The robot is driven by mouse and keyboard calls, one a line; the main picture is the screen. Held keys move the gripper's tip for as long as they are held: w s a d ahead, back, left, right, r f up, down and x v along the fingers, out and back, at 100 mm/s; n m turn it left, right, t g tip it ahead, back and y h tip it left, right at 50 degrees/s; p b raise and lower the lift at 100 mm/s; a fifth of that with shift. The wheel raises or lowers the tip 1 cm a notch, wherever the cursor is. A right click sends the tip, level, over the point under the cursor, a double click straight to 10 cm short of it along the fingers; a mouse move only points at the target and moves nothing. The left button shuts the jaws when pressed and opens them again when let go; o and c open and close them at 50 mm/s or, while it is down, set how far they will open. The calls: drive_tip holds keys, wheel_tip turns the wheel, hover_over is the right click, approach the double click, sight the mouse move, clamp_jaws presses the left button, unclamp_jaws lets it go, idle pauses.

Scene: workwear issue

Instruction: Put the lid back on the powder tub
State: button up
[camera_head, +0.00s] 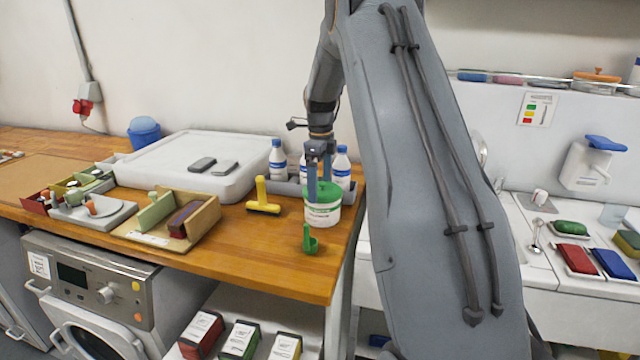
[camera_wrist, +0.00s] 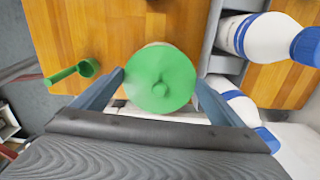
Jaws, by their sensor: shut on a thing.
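The powder tub (camera_head: 322,216) is white with a green-and-white label and stands upright near the right end of the wooden counter. The round green lid (camera_head: 332,188) is at the tub's top; I cannot tell whether it is seated or just above the rim. My gripper (camera_head: 319,190) points down over the tub, its fingers at the lid. In the wrist view the lid (camera_wrist: 160,80), with a small central knob, lies between the fingers of my gripper (camera_wrist: 160,84), which is shut on it. The lid hides nearly all of the tub there.
A green scoop (camera_head: 310,241) lies in front of the tub, near the counter's edge. A yellow brush (camera_head: 263,201) stands to the left. White bottles with blue caps (camera_head: 342,165) stand in a grey tray close behind the tub. A wooden holder (camera_head: 190,222) is farther left.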

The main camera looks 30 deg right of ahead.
idle(0.3)
drive_tip(key=o, duration=0.7)
drive_tip(key=shift+o, duration=0.2)
drive_tip(key=shift+r+p, duration=1.75)
drive_tip(key=shift+r, duration=1.75)
clamp_jaws()
drive_tip(key=shift+f, duration=0.3)
drive_tip(key=shift+f, duration=0.35)
